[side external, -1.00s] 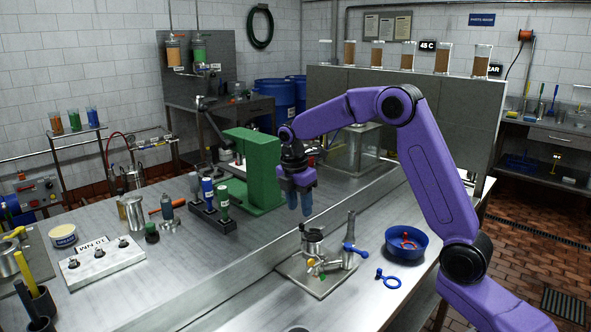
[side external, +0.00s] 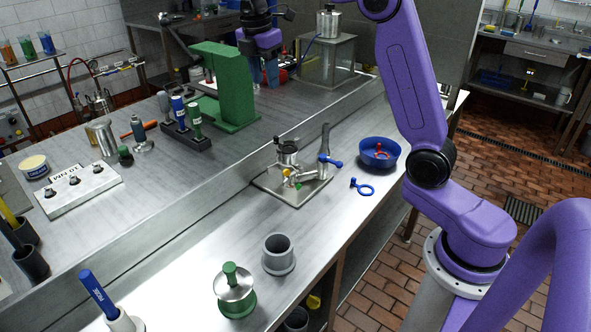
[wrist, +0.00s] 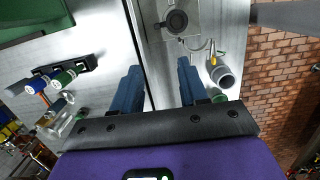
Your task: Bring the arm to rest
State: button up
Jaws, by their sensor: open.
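My gripper (side external: 264,80) is raised above the bench, just right of the green press-like stand (side external: 228,85) in the side external view. In the wrist view its two blue fingers (wrist: 160,92) are spread apart with nothing between them. The valve fixture (side external: 294,182) stands on a plate on the near bench, with a blue-handled lever, clear of my gripper. Part of it shows at the top of the wrist view (wrist: 177,22). A blue bowl (side external: 379,160) with a red handle inside sits to its right. A blue ring-ended handle (side external: 362,187) lies between them.
A grey cup (side external: 278,256) and a green-based part (side external: 234,292) stand on the near bench. A black rack (side external: 184,137) holds coloured bottles by the green stand. A glass case (side external: 325,60) with a metal pot on top stands behind my gripper. Much of the near bench is bare.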

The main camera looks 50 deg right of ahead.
jog(key=s+a+f+m+y, duration=0.15)
jog(key=s+a+f, duration=0.25)
jog(key=s+a, duration=0.9)
jog(key=s+d+f+m, duration=0.2)
jog(key=s+f, duration=0.2)
jog(key=s, duration=0.7)
jog(key=s+d+f+m, duration=0.1)
jog(key=s+f, duration=0.3)
jog(key=s, duration=0.8)
jog(key=shift+s+d+m, duration=0.3)
jog(key=shift+d+m, duration=0.05)
jog(key=shift+d, duration=0.3)
